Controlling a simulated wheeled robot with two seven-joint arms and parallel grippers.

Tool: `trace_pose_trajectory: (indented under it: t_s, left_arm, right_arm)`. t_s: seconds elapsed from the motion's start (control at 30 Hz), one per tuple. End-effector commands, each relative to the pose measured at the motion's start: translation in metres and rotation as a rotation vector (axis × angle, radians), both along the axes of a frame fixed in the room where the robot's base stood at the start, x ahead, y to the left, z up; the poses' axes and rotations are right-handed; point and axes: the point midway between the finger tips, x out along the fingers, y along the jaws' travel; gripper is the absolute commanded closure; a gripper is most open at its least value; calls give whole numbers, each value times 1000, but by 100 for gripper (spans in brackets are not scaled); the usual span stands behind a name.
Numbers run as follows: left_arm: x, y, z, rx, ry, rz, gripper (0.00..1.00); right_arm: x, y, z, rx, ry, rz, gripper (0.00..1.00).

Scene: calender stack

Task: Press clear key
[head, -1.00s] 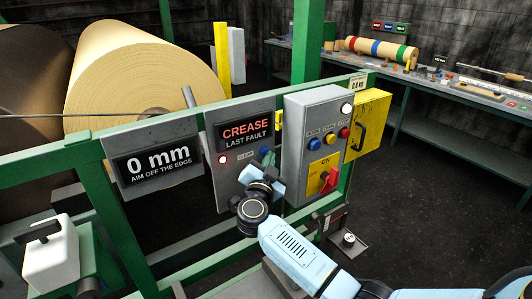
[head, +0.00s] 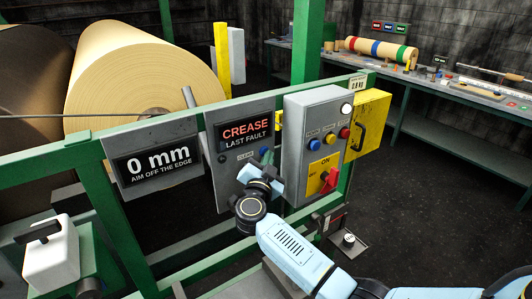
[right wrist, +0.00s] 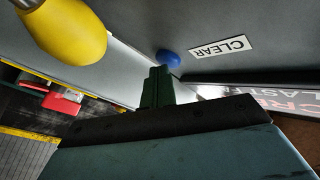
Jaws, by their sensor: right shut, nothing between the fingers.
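The clear key is a round blue button (head: 263,150) on the grey fault panel (head: 228,178), beside a small CLEAR label. The panel's display (head: 245,134) reads CREASE, LAST FAULT. The round lamp at the panel's left (head: 222,158) is dark. My right gripper (head: 267,158) is shut and empty, its tips right at the key and partly covering it. In the right wrist view the shut fingers (right wrist: 157,84) point at the blue key (right wrist: 168,57), beside the CLEAR label (right wrist: 222,47); I cannot tell whether they touch. My left gripper is not in view.
A 0 mm display (head: 157,163) hangs to the left on the green rail. A large paper roll (head: 140,70) is behind.

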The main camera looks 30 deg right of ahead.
Motion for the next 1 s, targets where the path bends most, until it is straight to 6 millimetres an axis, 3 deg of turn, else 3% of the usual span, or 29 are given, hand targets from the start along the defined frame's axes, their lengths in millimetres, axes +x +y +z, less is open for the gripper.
trace_pose_trajectory:
  t_s: [0.3,0.7,1.0]
  left_arm:
    - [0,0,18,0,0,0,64]
    - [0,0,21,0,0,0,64]
    - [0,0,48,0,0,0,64]
  right_arm:
    - [-14,-1,2,1,2,0,100]
    - [-18,-1,0,0,1,0,100]
    - [-46,-3,3,0,4,1,100]
